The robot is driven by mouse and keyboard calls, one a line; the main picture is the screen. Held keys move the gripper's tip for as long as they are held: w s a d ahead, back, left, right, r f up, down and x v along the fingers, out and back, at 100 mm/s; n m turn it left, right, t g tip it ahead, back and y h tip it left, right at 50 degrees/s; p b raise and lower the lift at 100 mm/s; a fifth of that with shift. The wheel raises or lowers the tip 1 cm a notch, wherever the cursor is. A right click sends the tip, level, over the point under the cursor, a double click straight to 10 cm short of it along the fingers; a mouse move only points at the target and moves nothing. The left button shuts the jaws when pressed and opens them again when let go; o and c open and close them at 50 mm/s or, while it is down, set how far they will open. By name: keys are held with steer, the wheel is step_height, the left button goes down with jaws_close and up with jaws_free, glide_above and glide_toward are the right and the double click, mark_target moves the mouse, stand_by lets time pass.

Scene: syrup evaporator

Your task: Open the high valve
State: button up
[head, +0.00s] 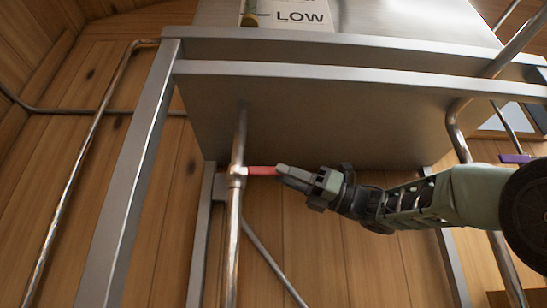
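A valve with a red lever handle (262,171) sits on a vertical metal pipe (233,235) under the tank. The red handle points right, level and across the pipe. My gripper (284,171) comes from the right and its fingertips meet the handle's outer end. One finger covers that end, so I cannot tell whether the fingers are clamped on it. A purple handle (515,158) shows at the far right edge, by another pipe. No label reading "high" is in view.
The metal tank (290,115) hangs above in a frame with a left leg (130,180). A "LOW" sign (295,15) is at the top. A diagonal brace (270,260) is behind the pipe. More pipes run at left (75,185) and right (462,135). Wooden walls stand behind.

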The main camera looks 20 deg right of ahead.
mark_target(274, 172)
steer(key=shift+p+x, duration=0.8)
steer(key=shift+x, duration=0.95)
jaws_close()
steer(key=shift+f+b, duration=0.2)
steer(key=shift+b, duration=0.2)
